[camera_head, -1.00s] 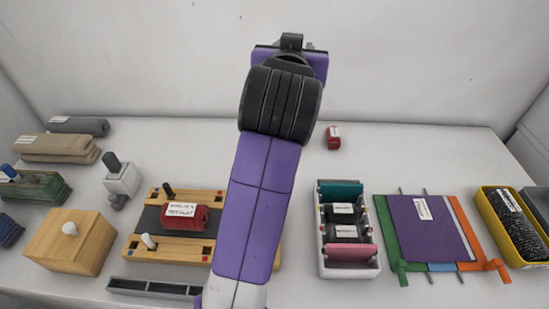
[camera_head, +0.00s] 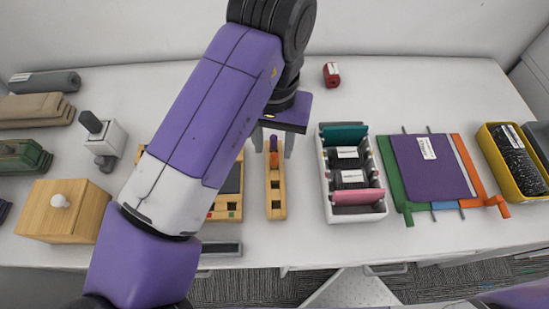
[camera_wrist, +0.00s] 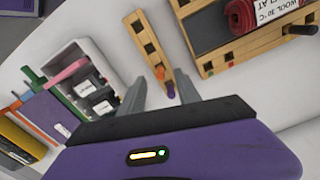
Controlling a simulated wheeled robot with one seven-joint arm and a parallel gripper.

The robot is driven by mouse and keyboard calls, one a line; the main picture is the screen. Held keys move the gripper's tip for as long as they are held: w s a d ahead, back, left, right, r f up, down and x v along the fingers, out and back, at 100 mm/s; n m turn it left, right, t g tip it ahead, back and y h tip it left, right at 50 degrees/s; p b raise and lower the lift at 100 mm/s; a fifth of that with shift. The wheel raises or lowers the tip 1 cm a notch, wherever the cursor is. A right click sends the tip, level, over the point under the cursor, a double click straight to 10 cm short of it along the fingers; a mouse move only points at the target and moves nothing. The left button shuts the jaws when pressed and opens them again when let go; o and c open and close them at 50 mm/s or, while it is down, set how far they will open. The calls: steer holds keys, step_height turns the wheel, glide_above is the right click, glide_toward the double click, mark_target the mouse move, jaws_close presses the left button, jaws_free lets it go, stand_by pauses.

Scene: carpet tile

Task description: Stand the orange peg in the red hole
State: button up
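The orange peg (camera_head: 274,160) stands in a narrow wooden strip (camera_head: 276,209), next to a purple peg (camera_head: 273,145). In the wrist view the orange peg (camera_wrist: 159,72) and purple peg (camera_wrist: 170,89) show close together between my fingers. My gripper (camera_head: 274,147) is open and empty above that end of the strip, a finger on each side. The strip's other holes look empty. The wider wooden board (camera_head: 224,208) is partly hidden behind my arm.
A red roll (camera_wrist: 251,14) lies on the wider board, with a black peg (camera_wrist: 300,30) nearby. A white rack (camera_head: 327,200) stands to the right. A wooden box (camera_head: 63,212) with a knob is left. A small red item (camera_head: 331,75) lies at the back.

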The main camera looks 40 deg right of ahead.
mark_target(274, 155)
steer(key=shift+w+d+f, duration=0.1)
steer(key=shift+f, duration=1.5)
steer(key=shift+w+d+f, duration=0.1)
steer(key=shift+f, duration=1.45)
jaws_close()
